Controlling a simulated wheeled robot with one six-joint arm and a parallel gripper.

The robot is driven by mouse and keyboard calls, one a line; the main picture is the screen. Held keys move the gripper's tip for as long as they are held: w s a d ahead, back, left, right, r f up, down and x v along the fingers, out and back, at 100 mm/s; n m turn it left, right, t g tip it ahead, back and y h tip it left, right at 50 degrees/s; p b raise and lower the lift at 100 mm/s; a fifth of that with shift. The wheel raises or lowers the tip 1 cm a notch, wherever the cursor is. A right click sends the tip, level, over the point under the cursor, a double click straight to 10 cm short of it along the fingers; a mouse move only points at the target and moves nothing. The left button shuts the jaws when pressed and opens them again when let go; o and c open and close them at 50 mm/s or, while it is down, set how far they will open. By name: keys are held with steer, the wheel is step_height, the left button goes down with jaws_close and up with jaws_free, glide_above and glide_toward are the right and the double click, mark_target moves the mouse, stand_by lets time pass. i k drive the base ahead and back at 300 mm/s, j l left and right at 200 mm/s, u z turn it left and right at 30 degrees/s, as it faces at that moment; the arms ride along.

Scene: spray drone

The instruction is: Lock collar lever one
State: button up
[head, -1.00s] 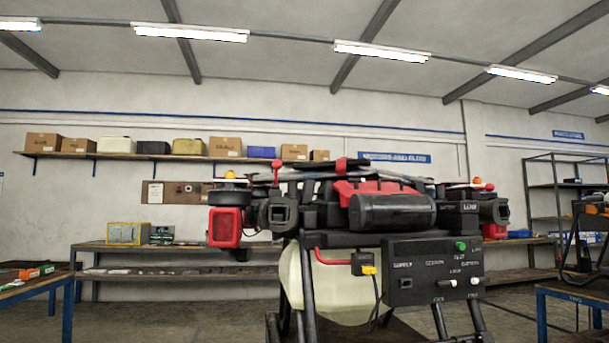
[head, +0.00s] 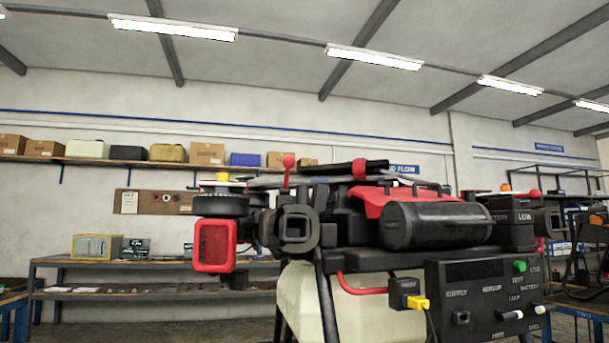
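The spray drone stands in front of me in the head view, with a black frame, a red and black top body (head: 440,222) and a pale tank (head: 305,298) below. Near its left arm an upright lever with a red ball knob (head: 289,161) rises beside a square black collar (head: 297,229). Another red-knobbed lever (head: 535,196) shows at the right arm, beside a similar dark collar (head: 547,223). No readable number tells which is lever one. My gripper is not in view.
A black control panel (head: 487,297) with a green button and white switches hangs on the drone's front. A yellow plug (head: 418,303) and cable are beside it. Benches stand at the back left (head: 150,264) and right (head: 580,306). A shelf of boxes (head: 100,162) runs along the wall.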

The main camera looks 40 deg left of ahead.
mark_target(288, 161)
steer(key=j+z, duration=0.1)
steer(key=j, duration=0.7)
steer(key=j+z, duration=0.1)
steer(key=j, duration=0.65)
steer(key=k+j, duration=0.15)
steer(key=j, duration=0.65)
steer(key=j+z, duration=0.15)
steer(key=j, duration=0.65)
steer(key=i+j, duration=0.2)
steer(key=j, duration=0.15)
steer(key=i+j, duration=0.15)
steer(key=j, duration=0.25)
steer(key=k+l+z, duration=0.15)
